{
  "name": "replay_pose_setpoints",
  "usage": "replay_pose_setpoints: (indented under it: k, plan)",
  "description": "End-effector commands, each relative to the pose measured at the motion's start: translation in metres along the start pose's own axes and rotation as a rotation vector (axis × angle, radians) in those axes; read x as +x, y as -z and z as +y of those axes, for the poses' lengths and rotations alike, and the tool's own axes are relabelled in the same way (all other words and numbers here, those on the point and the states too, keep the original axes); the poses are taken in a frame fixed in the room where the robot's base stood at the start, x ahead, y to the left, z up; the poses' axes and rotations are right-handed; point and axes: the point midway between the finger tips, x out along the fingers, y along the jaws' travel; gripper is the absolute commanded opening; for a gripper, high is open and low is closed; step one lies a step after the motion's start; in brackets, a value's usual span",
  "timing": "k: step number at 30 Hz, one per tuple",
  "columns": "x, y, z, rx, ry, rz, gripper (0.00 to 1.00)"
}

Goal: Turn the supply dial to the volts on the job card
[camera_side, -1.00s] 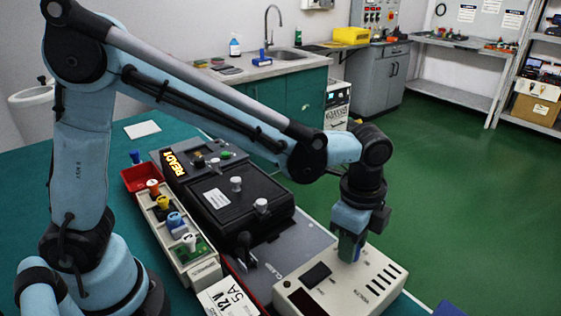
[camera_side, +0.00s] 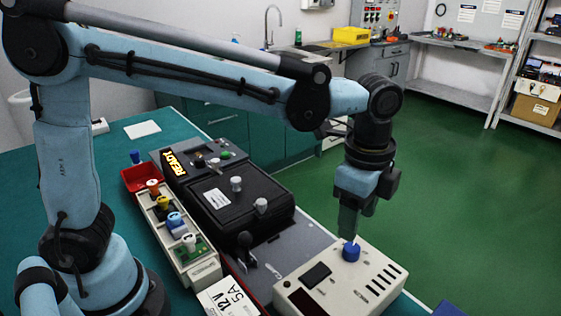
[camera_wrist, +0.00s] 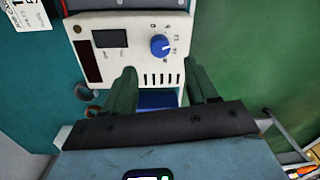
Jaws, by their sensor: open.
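The supply (camera_side: 330,287) is a cream box at the table's front right edge. Its blue dial (camera_side: 351,252) sits on the top face, and in the wrist view the dial (camera_wrist: 160,45) shows a white pointer mark, with scale marks around it too small to read. My gripper (camera_side: 349,236) is above the dial, pointing down; in the wrist view its two green fingers (camera_wrist: 162,88) are apart with nothing between them. The dial is clear of the fingers. The job card (camera_side: 221,297) reads "12 V 5A" and lies left of the supply.
A dark display window (camera_wrist: 88,61) and a black switch (camera_wrist: 110,38) are on the supply. A cream rack (camera_side: 180,235) of coloured parts and a red bin (camera_side: 147,178) are to the left.

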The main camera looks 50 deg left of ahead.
Motion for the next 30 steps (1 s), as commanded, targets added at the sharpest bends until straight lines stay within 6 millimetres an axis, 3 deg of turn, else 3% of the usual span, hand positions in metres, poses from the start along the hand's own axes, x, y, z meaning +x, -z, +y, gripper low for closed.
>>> replay_pose_setpoints:
  k: [6,12,25,30]
  plan:
    - [-0.034,0.000,0.000,0.000,0.000,0.000,0.58]
    - [-0.049,0.000,0.000,0.000,0.000,0.000,0.58]
    - [-0.051,-0.002,0.000,-0.008,0.002,0.002,0.58]
    - [-0.052,-0.026,-0.001,-0.145,0.044,0.038,0.58]
